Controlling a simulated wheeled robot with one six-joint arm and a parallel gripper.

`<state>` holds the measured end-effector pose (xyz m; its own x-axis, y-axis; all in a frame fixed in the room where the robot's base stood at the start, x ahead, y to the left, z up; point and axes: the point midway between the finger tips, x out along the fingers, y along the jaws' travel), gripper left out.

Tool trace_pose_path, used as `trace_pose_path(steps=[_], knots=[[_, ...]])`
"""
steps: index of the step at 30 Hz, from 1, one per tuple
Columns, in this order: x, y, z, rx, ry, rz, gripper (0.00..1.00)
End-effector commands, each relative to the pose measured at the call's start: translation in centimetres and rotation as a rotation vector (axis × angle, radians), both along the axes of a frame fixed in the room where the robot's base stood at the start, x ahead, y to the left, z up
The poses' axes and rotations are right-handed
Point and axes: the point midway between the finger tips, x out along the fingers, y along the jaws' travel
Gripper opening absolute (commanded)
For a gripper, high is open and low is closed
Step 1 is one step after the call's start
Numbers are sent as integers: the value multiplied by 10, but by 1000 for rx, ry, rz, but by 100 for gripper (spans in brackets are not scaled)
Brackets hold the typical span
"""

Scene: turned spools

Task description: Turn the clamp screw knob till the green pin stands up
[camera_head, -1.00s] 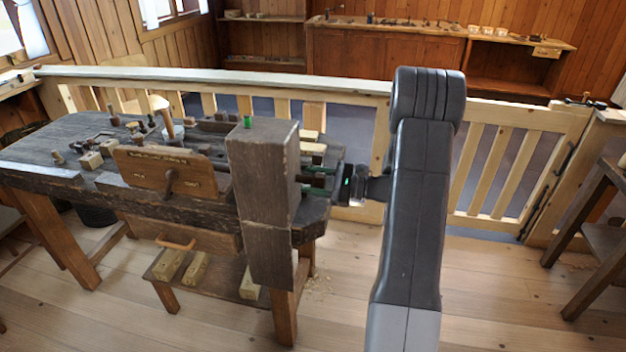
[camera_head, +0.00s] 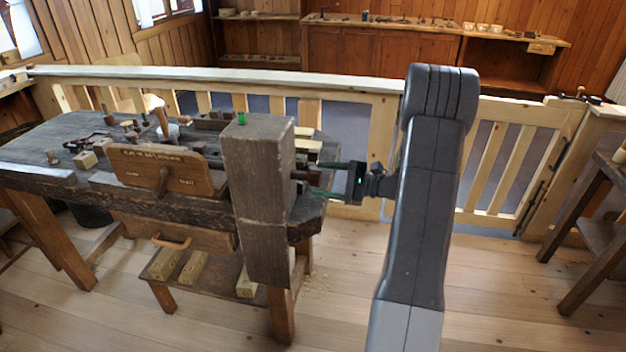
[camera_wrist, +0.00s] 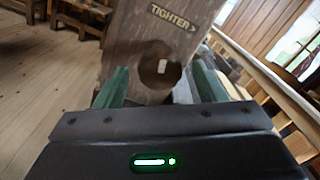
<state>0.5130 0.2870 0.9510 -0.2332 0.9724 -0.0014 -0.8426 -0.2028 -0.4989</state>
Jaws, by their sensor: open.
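The clamp screw knob (camera_wrist: 160,70) is a round dark wooden knob with a white mark. It sits on a wooden post (camera_wrist: 140,40) lettered "TIGHTER>" with an arrow to the right. In the head view the knob is small and dark at the right side of the post (camera_head: 257,190). The green pin (camera_head: 241,118) shows as a short upright stub on the post's top. My gripper (camera_head: 322,178) is open, to the right of the post. In the wrist view its green fingers (camera_wrist: 160,74) lie left and right of the knob, apart from it; their exact depth is unclear.
The workbench (camera_head: 60,140) carries a lettered wooden board (camera_head: 165,170), a mallet and several small wooden pieces. A pale railing (camera_head: 350,85) runs behind it. Floor to the right of the bench is clear; a dark table (camera_head: 600,230) stands at the far right.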

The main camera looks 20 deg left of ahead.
Motion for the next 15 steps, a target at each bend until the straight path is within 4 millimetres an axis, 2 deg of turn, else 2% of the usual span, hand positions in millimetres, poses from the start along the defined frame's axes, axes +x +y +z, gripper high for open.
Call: trace_pose_path(steps=[1,6,12,15], knots=[[4,-13,-2,0,-1,-6,64],[13,-51,-2,0,-1,-5,64],[20,-83,-2,-1,1,-4,64],[22,-90,-1,-1,1,-3,64]])
